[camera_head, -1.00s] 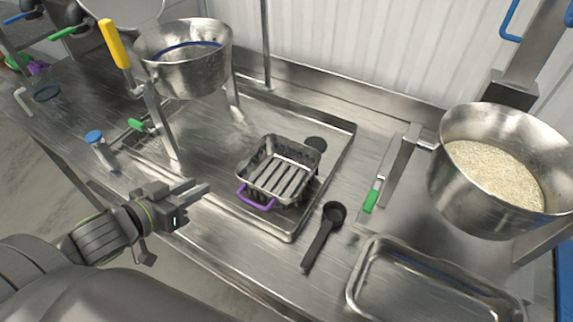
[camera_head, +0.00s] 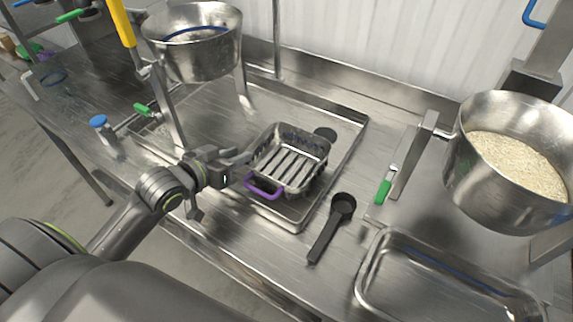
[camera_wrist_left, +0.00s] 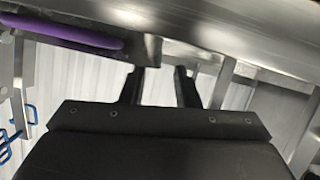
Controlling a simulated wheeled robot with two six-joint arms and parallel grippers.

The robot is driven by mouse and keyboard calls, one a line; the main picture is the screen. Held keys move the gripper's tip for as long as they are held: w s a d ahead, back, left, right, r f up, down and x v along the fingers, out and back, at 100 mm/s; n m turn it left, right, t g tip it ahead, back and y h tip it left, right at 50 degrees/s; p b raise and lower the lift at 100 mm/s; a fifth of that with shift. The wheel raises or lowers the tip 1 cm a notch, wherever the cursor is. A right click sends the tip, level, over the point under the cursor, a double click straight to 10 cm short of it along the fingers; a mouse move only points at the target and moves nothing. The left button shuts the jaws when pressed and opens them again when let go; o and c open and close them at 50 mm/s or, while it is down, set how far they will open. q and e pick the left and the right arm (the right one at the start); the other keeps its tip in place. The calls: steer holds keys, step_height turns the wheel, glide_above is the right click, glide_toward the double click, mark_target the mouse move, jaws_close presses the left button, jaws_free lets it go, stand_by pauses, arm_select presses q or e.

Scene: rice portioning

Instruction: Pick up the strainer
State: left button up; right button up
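The strainer (camera_head: 290,166), a square metal basket with a slotted bottom and a purple handle (camera_head: 264,188), sits on the large shallow metal tray (camera_head: 299,215) in the middle of the counter. My left gripper (camera_head: 243,161) is just left of the basket, by its near-left wall and close to the purple handle. In the left wrist view the purple handle (camera_wrist_left: 62,32) shows at the upper left, outside the fingers. The left fingers (camera_wrist_left: 160,78) are apart with nothing between them. Whether a fingertip touches the basket wall I cannot tell. My right gripper is not in view.
A black ladle (camera_head: 330,229) lies right of the large tray. An empty metal pan (camera_head: 372,290) is at the lower right. A bowl of rice (camera_head: 470,185) stands at the right. Another metal bowl (camera_head: 205,62) on a stand is behind my left arm.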

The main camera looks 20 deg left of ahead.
mark_target(251, 148)
arm_select(q)
steer(key=x, duration=0.6)
steer(key=shift+s, duration=0.1)
jaws_close()
